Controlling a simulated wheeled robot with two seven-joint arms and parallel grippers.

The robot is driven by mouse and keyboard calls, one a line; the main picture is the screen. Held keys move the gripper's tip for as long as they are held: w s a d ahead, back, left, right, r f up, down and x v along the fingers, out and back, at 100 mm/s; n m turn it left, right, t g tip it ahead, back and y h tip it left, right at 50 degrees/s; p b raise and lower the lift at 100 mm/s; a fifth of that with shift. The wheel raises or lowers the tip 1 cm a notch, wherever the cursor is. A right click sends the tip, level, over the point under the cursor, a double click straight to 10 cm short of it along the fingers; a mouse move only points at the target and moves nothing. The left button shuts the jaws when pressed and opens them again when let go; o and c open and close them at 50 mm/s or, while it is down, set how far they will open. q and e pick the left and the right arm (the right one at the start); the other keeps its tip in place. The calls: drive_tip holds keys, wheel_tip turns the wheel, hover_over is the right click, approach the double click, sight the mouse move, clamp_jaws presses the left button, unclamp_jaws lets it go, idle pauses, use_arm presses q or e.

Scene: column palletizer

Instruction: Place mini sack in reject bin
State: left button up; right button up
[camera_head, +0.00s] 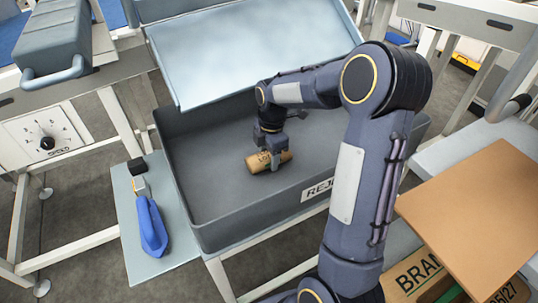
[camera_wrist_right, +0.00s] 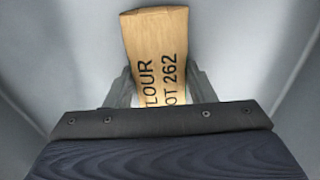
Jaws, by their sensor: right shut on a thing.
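The mini sack (camera_head: 258,163) is a small tan paper sack with dark print. My right gripper (camera_head: 274,160) is shut on it, inside the walls of the reject bin, over the bin's floor. In the right wrist view the sack (camera_wrist_right: 160,58) shows lettering "LOUR" and "OT 262" between the two grey fingers (camera_wrist_right: 160,90). I cannot tell whether the sack touches the bin floor. The reject bin (camera_head: 205,200) is a large grey box with a label reading "REJ", partly hidden by my right arm. Its pale lid stands open at the back. My left gripper is not in view.
Brown cardboard (camera_head: 480,215) lies at the right. A grey case (camera_head: 52,45) stands at upper left. The bin floor around the sack is clear.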

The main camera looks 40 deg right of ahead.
drive_tip(key=shift+f, duration=0.1)
drive_tip(key=o, duration=1.1)
wheel_tip(320, 180, up, 12)
drive_tip(key=p, duration=0.1)
drive_tip(key=shift+d+r+p, duration=0.2)
drive_tip(key=shift+d+p, duration=0.15)
drive_tip(key=shift+p, duration=0.05)
